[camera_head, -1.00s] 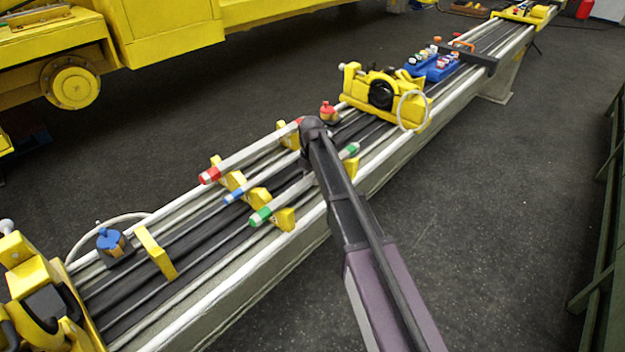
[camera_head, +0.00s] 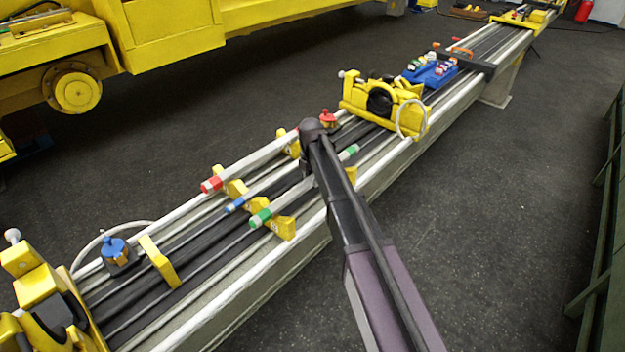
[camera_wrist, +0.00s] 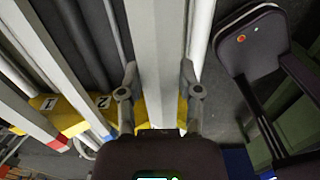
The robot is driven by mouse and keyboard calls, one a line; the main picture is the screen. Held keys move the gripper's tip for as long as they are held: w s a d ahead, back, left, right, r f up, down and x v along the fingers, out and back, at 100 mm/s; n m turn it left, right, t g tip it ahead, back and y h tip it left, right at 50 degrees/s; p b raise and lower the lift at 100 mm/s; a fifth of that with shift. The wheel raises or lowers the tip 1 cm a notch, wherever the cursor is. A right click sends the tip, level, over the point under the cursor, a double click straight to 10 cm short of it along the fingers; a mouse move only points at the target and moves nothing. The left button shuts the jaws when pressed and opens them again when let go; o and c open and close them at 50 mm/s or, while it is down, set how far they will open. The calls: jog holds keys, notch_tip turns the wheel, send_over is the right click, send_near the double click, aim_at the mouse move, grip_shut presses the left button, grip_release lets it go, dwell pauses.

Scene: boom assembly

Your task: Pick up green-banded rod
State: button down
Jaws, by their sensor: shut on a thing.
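The green-banded rod (camera_head: 287,204) is a pale rod with green bands near both ends. It lies lengthwise above the beam, its middle hidden by my arm in the head view. In the wrist view the pale rod (camera_wrist: 157,40) runs between the two fingers of my gripper (camera_wrist: 158,72), which is shut on it. The head view hides my gripper behind my arm. The rod looks slightly raised over its yellow numbered support (camera_head: 284,228); I cannot see the gap clearly.
A red-banded rod (camera_head: 246,165) and a blue-banded rod (camera_head: 237,205) lie beside it. A yellow machine (camera_head: 380,102) and blue tray (camera_head: 430,74) stand further along the beam. A blue-topped holder (camera_head: 114,248) is near. A green rail (camera_head: 608,180) stands right; the floor between is clear.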

jog(key=s+a+r+p, duration=0.1)
jog(key=s+a, duration=0.1)
jog(key=s, duration=1.3)
jog(key=shift+s+a+r, duration=0.2)
jog(key=shift+s+r, duration=0.2)
jog(key=shift+w, duration=0.1)
notch_tip(320, 180, up, 10)
jog(key=m+p, duration=0.7)
jog(key=p, duration=0.3)
send_over(311, 178)
jog(key=shift+w+d+r, duration=0.1)
jog(key=shift+w+d, duration=0.1)
jog(key=shift+w, duration=0.2)
